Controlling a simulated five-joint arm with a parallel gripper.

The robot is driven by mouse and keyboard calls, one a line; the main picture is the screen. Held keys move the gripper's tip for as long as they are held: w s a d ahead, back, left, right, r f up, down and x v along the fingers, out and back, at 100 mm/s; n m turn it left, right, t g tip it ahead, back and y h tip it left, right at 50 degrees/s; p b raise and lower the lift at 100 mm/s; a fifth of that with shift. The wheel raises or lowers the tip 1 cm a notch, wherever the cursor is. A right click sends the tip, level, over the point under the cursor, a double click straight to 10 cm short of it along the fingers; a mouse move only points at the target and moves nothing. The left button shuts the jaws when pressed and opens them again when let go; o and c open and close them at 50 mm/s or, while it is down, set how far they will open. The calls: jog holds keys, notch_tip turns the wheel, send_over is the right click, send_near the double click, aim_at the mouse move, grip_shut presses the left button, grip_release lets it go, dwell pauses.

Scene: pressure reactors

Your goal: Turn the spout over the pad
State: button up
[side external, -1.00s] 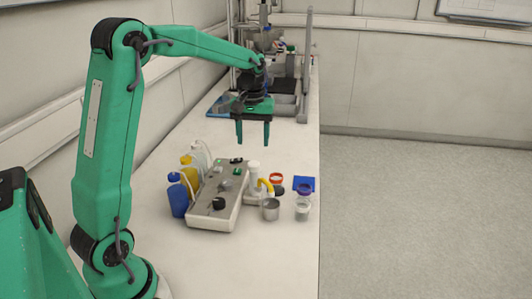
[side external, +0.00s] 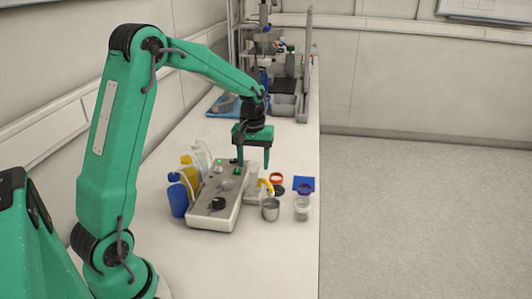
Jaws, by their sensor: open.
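The yellow spout (side external: 266,186) curves out from a white stand (side external: 251,194) beside the control box, and its end hangs over or just behind a metal cup (side external: 270,210). A flat blue square (side external: 304,183), which looks like the pad, lies to the right of the spout near the bench edge. My gripper (side external: 254,164) is open, pointing down with its fingers apart, just above and behind the spout. One finger partly overlaps the stand's top in the picture. I cannot tell whether it touches the stand.
A grey control box (side external: 212,207) with knobs stands left of the spout. An orange-rimmed ring (side external: 276,178), a dark disc and a clear jar (side external: 302,209) crowd the right side. The front of the bench is clear.

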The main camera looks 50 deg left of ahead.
jog(key=shift+c, duration=0.3)
grip_shut()
jog(key=shift+n, duration=0.4)
jog(key=n, duration=0.8)
jog(key=shift+n, duration=0.3)
jog(key=n, duration=0.4)
jog(key=shift+n, duration=2.3)
